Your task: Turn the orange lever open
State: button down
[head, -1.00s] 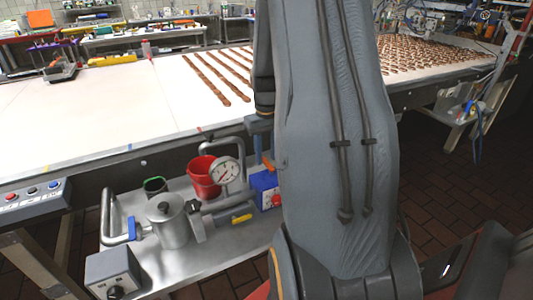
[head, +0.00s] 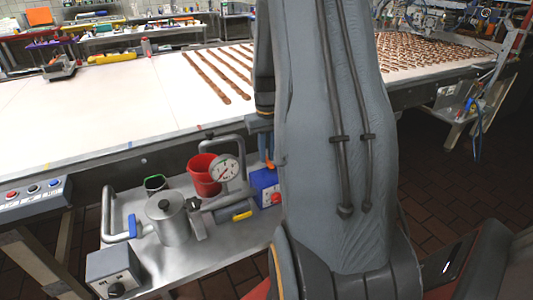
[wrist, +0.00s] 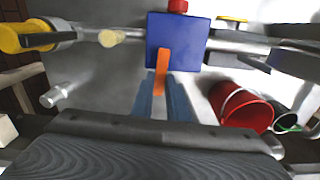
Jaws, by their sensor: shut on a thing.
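The orange lever (wrist: 162,68) sticks out from the front of a blue box (wrist: 190,42) in the wrist view. My gripper (wrist: 162,95) has its two blue-grey fingers on either side of the lever's near end and is shut on it. The lever points straight back toward my wrist in that view. In the head view the blue box (head: 263,183) stands on the steel cart beside my arm. Only a little of the orange lever shows there, and my arm hides much of that area.
On the cart (head: 200,258) are a steel pot (head: 172,222), a pressure gauge (head: 226,169) on piping, a yellow-handled valve (head: 241,215), a red bucket (head: 201,175) and a grey control box (head: 112,270). The white conveyor table (head: 90,110) runs behind, above the cart.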

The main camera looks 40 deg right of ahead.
jog(key=m, duration=0.2)
jog(key=s+d+m, duration=0.1)
jog(key=m, duration=0.2)
jog(key=d+m, duration=0.1)
jog(key=m, duration=0.1)
jog(key=shift+s+r+m, duration=0.1)
jog(key=shift+s+m, duration=0.1)
jog(key=shift+m, duration=0.1)
jog(key=shift+s+d+m, duration=0.1)
jog(key=shift+s+m, duration=0.3)
jog(key=shift+m, duration=0.95)
jog(key=shift+s+d+m, duration=0.15)
jog(key=shift+s+m, duration=0.25)
jog(key=shift+m, duration=0.9)
jog(key=shift+s+d+m, duration=0.1)
jog(key=shift+s+m, duration=0.3)
jog(key=shift+m, duration=0.95)
jog(key=c, duration=1.7)
grip_release()
